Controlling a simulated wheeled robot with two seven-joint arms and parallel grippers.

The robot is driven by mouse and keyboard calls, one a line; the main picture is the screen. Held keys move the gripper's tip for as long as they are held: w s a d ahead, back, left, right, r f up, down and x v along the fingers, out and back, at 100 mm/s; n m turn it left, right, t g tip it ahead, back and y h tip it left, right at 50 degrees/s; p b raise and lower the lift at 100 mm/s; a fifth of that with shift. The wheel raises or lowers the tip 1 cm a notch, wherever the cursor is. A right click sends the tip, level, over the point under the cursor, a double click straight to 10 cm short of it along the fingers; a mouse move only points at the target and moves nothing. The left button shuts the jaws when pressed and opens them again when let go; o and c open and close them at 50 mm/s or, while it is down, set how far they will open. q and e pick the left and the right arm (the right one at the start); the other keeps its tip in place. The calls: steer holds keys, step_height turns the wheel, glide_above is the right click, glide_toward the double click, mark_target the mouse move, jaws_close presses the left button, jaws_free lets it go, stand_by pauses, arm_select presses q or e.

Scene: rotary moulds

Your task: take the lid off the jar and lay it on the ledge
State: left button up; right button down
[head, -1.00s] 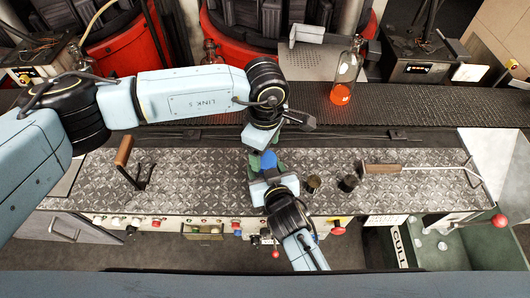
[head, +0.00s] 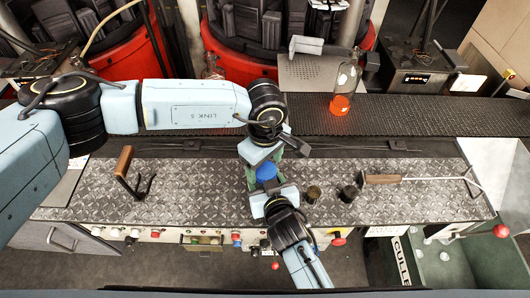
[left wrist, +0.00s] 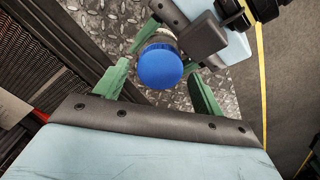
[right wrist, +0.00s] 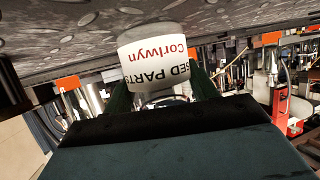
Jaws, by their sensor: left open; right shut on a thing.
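The jar's blue lid (head: 266,172) shows above the patterned metal bench. In the left wrist view the lid (left wrist: 161,67) is seen from above, between the two green fingers of my left gripper (left wrist: 161,72). The fingers stand apart, with visible gaps to the lid. My right gripper (right wrist: 160,92) is shut on the jar (right wrist: 158,62), which has a white label with red and black print. In the head view my left gripper hides part of the jar. A long dark ribbed ledge (head: 430,112) runs behind the bench.
Two small dark cups (head: 313,194) are right of my right gripper. A wooden-handled tool (head: 124,160) lies left, and a long rod with a wooden grip (head: 384,179) lies right.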

arm_select(q)
steer(key=shift+f, duration=0.65)
steer(key=c, duration=1)
steer(key=shift+n, duration=1.7)
steer(key=o, duration=1.1)
steer(key=shift+c, duration=0.2)
